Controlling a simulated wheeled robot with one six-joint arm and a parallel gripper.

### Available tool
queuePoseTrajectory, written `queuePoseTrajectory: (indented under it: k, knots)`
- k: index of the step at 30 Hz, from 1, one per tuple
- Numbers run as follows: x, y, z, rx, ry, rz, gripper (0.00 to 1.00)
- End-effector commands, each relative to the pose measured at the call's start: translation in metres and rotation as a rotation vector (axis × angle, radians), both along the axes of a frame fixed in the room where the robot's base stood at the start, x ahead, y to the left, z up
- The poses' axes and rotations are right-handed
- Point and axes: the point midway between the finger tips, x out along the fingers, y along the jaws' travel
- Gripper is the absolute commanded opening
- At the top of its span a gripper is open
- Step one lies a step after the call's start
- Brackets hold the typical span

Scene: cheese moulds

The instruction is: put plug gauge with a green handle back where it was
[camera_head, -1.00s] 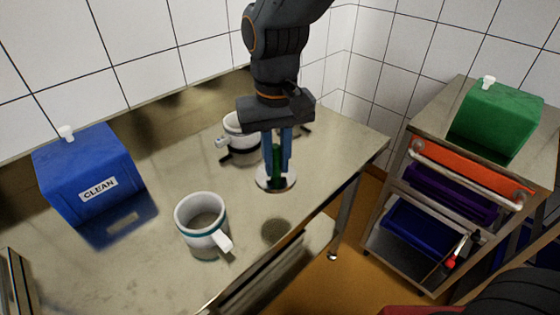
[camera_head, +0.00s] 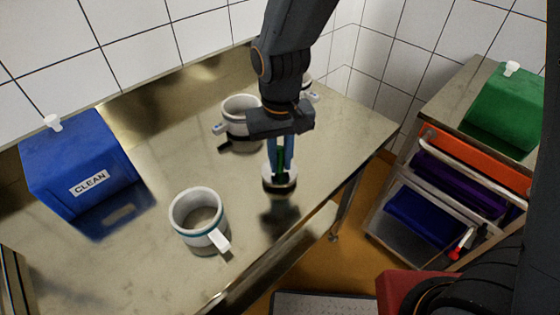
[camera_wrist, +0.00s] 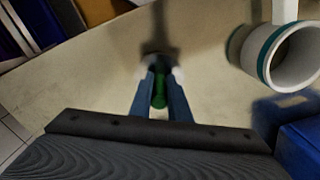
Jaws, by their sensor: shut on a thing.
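The plug gauge has a green handle (camera_wrist: 160,90) and a pale round disc (camera_head: 280,184) at its lower end. My gripper (camera_head: 281,160) is shut on the green handle, with one blue finger on each side. The gauge hangs upright over the right part of the steel table, near its front edge, and a dark reflection shows below the disc. In the wrist view the handle stands between the fingertips (camera_wrist: 160,97), and the disc behind it is blurred and partly hidden.
A white mould with a teal band (camera_head: 199,218) stands at the table's front; another mould (camera_head: 240,113) stands behind my gripper, and a third (camera_head: 307,88) is partly hidden. A blue CLEAN box (camera_head: 80,165) is at left. A cart (camera_head: 440,190) with a green box (camera_head: 508,108) stands right.

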Motion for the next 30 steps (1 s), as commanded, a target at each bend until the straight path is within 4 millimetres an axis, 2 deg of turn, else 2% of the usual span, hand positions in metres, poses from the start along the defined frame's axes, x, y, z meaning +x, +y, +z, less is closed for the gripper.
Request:
queuePoseTrajectory:
  k: [4, 16, 17, 20, 30]
  knots:
    - [0.000, -0.001, -0.012, 0.000, 0.001, -0.001, 0.00]
    - [0.000, -0.001, -0.016, 0.000, -0.001, -0.002, 0.00]
    - [0.000, -0.001, -0.017, 0.000, 0.000, -0.002, 0.18]
    - [0.000, -0.001, -0.016, 0.000, 0.000, -0.002, 0.35]
    - [0.000, -0.001, -0.014, 0.000, -0.001, -0.001, 0.35]
